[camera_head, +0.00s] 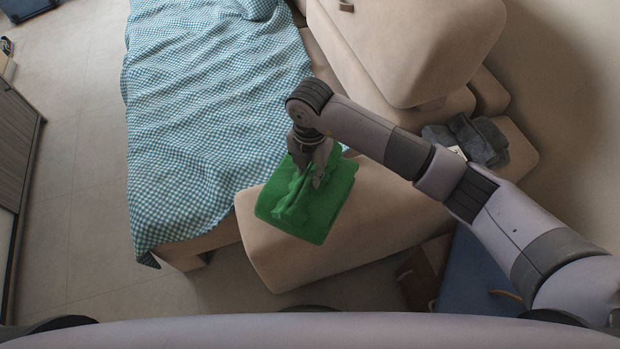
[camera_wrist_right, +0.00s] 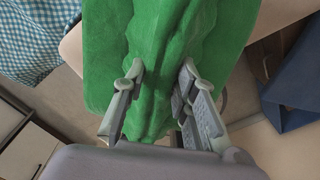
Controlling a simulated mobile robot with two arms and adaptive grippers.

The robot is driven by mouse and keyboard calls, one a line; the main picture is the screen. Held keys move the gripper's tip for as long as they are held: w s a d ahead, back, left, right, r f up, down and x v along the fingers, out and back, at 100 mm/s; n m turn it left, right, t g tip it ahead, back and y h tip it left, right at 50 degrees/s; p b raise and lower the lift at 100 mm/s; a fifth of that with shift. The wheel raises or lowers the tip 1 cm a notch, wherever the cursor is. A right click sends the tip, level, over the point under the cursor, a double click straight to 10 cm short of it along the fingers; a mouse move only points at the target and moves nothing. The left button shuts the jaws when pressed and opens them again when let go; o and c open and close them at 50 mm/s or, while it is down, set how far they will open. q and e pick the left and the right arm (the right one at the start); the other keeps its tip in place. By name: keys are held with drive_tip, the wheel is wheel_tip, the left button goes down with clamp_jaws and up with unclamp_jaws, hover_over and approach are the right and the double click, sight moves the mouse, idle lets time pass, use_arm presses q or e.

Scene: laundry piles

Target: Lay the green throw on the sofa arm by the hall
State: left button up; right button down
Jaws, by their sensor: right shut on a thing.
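The green throw (camera_head: 322,212) is folded into a thick bundle over the near end of the beige sofa arm (camera_head: 375,222). My right gripper (camera_head: 312,180) comes down on it from above and is shut on a pinched ridge of the cloth. In the right wrist view the throw (camera_wrist_right: 172,42) fills the middle, bunched between the two fingers of the right gripper (camera_wrist_right: 160,88). I cannot tell whether the throw's full weight rests on the arm. My left gripper is not in view.
A blue-and-white checked blanket (camera_head: 205,110) covers the sofa seat on the left. Dark grey folded cloth (camera_head: 478,140) lies farther along the sofa arm. A blue item (camera_head: 478,268) is on the floor at lower right. A wooden cabinet (camera_head: 18,140) stands at far left, with bare floor between.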

drive_tip(key=shift+f, duration=2)
drive_tip(key=shift+f, duration=0.15)
drive_tip(key=c, duration=1.3)
unclamp_jaws()
wheel_tip(320, 180, up, 12)
drive_tip(key=shift+r, duration=0.15)
